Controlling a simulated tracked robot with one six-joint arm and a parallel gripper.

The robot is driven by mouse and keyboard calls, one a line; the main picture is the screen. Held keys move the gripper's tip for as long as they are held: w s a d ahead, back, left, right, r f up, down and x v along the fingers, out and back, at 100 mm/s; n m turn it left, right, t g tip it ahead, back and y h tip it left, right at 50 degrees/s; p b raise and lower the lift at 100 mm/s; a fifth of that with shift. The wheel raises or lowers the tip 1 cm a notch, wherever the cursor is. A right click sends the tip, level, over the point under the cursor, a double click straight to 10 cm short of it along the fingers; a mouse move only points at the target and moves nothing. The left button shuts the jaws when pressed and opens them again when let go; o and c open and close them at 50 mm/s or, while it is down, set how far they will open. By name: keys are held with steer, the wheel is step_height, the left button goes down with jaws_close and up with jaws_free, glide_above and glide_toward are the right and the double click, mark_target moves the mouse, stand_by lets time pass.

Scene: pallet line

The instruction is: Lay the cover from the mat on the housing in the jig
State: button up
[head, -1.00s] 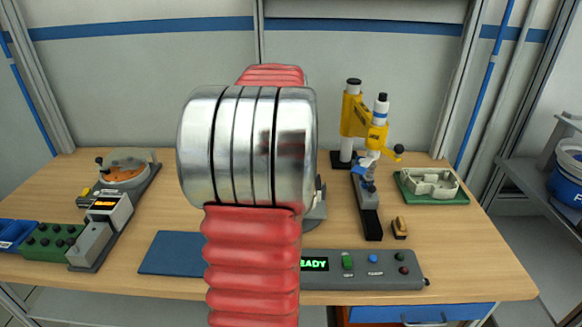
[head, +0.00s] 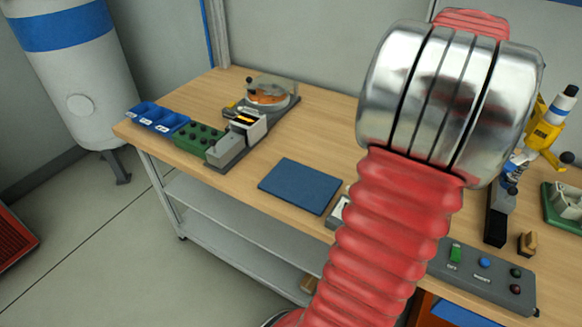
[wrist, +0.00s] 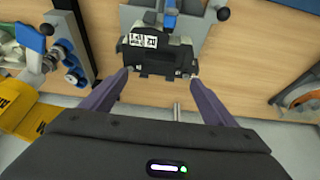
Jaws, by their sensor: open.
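The blue mat (head: 301,186) lies bare on the bench in the head view. In the wrist view a dark part with a white label (wrist: 152,48) sits at the grey jig (wrist: 186,18), which has a blue clamp piece on it. I cannot tell where cover and housing divide in this dark part. My gripper (wrist: 158,78) is open, its two fingers spread with the tips near the dark part's two lower corners, and nothing gripped between them. In the head view my red and silver arm hides the jig and my gripper.
A control box (head: 484,271) is at the bench front, right of my arm. The yellow press (head: 545,130) and a green tray (head: 562,207) stand further right. Blue bins (head: 158,118), a green block (head: 198,138) and an orange round device (head: 268,92) are at left.

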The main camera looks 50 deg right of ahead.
steer(key=w+a+r+n+t+y, duration=0.15)
steer(key=w+a+n, duration=0.25)
steer(key=w+a, duration=0.9)
steer(key=w+a+r+n+t, duration=0.1)
steer(key=w+a+r+n, duration=0.15)
steer(key=w+a, duration=1.05)
steer(key=s+a+f+n+y, duration=0.1)
steer(key=s+a+n, duration=0.2)
steer(key=a, duration=0.8)
steer(key=s+a+f+n+t+y, duration=0.1)
steer(key=s+a+f+n, duration=0.1)
steer(key=a, duration=0.9)
steer(key=s+a+f+n+t+y, duration=0.1)
steer(key=s+a+n, duration=0.3)
steer(key=a, duration=0.8)
steer(key=shift+s+f, duration=0.35)
steer(key=shift+f, duration=0.25)
steer(key=shift+c, duration=0.3)
